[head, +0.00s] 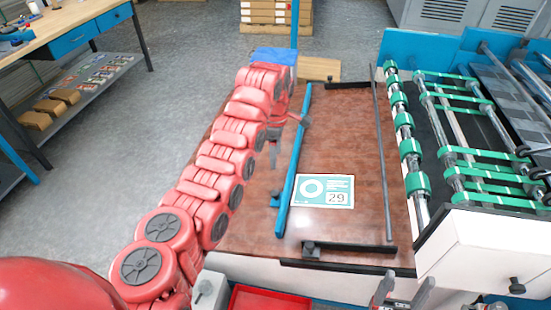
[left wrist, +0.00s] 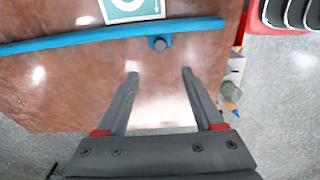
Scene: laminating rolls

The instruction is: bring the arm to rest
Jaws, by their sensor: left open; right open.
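My left arm (head: 215,170), red and jointed, reaches along the left side of the brown table (head: 340,140). My left gripper (head: 274,158) hangs over the left part of the tabletop, left of the blue bar. In the left wrist view the left gripper (left wrist: 160,76) is open, with two dark fingers apart and nothing between them. My right gripper (head: 402,292) shows only partly at the bottom edge, in front of the table; its fingers are apart and nothing shows between them.
The blue bar (head: 295,160) and a card marked 29 (head: 324,191) lie on the tabletop. A machine with green rollers (head: 410,148) stands right. A red tray (head: 268,300) is at the front. A workbench (head: 70,28) stands far left, with open floor between.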

